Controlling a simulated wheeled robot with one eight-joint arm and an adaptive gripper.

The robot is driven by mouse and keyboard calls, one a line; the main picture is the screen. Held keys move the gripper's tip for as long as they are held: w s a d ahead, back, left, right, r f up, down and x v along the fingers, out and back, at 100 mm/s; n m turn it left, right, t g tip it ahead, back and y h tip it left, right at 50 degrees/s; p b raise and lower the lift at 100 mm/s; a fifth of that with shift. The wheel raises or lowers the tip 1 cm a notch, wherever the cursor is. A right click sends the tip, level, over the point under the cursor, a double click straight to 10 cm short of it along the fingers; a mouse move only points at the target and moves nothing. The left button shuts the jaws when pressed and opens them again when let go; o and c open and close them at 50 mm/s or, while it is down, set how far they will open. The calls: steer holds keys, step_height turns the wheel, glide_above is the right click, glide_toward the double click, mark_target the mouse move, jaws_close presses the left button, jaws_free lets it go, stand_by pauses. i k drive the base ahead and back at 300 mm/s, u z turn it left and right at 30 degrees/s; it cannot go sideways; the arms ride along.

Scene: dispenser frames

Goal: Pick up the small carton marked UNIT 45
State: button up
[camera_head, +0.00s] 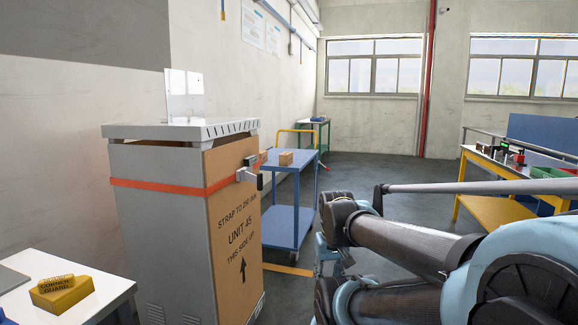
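The lettering UNIT 45 shows on a tall cardboard panel (234,220), with THIS SIDE UP and an up arrow below it. This panel is large, not a small carton, and covers the front of a grey metal cabinet (160,225). An orange strap (155,187) runs around both. A small plain brown carton (286,158) sits on the top shelf of a blue trolley (297,163) behind the cabinet. Any marking on it is too small to read. My arm fills the lower right; I cannot make out its gripper fingers.
A yellow corner guard block (62,293) lies on a white table (105,290) at lower left. A yellow workbench (490,210) with a green bin (550,172) stands at right. A green-legged table (313,125) stands far back. Open floor (370,170) lies right of the trolley.

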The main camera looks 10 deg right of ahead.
mark_target(285, 158)
steer(key=z, duration=0.3)
steer(key=i, duration=0.6)
steer(key=z, duration=0.5)
steer(key=i, duration=1.1)
steer(key=u, duration=0.55)
steer(key=i, duration=1.25)
steer(key=u, duration=0.7)
